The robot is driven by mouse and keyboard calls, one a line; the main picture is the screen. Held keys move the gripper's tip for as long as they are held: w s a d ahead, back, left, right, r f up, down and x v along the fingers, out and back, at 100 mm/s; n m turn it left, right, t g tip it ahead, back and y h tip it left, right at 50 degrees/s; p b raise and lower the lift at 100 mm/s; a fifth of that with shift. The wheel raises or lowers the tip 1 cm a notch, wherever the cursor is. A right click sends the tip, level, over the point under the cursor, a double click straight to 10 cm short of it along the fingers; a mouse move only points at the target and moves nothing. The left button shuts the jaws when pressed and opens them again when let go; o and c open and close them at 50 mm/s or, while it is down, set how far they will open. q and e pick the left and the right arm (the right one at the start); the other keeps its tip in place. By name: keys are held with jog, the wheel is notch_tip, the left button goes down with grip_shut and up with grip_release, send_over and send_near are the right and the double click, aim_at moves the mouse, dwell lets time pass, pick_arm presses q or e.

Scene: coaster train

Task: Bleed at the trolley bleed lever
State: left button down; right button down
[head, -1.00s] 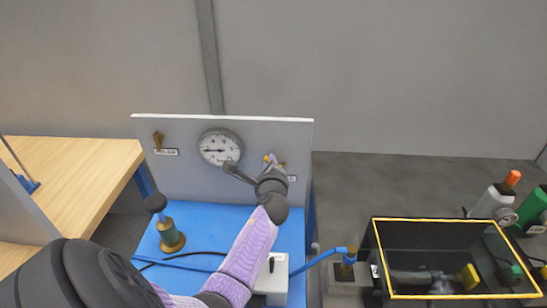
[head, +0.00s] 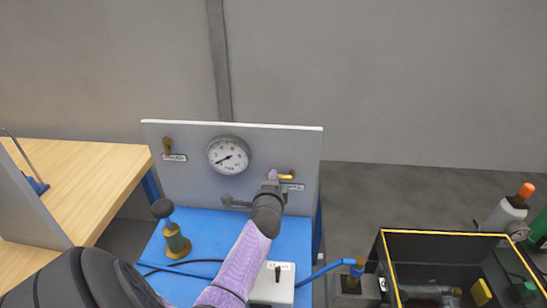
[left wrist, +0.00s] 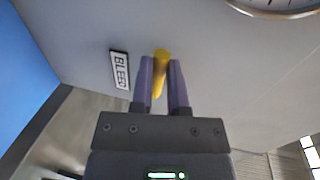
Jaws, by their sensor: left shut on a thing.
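The yellow bleed lever (head: 286,178) is on the right side of the upright grey panel (head: 300,150), lying about level in the head view. Its label (head: 293,187) is beside it, and reads BLEED in the left wrist view (left wrist: 120,70). My left gripper (head: 274,176) is at the panel, shut on the lever. In the left wrist view the yellow lever (left wrist: 161,58) shows between the two purple fingers (left wrist: 160,80). The fingers hide part of it. A round gauge (head: 228,156) is left of the gripper, its needle pointing lower left. My right gripper is not in view.
A second, brass-coloured lever (head: 167,145) is at the panel's upper left. A brass pump with a black knob (head: 173,238) and a grey switch box (head: 272,283) stand on the blue trolley top (head: 205,222). A yellow-rimmed black bin (head: 450,235) is at the right.

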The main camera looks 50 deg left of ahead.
pick_arm(q)
jog(key=shift+f, duration=0.1)
dwell(0.3)
jog(key=c, duration=0.6)
grip_release()
jog(key=p+v, duration=0.2)
jog(key=v, duration=0.8)
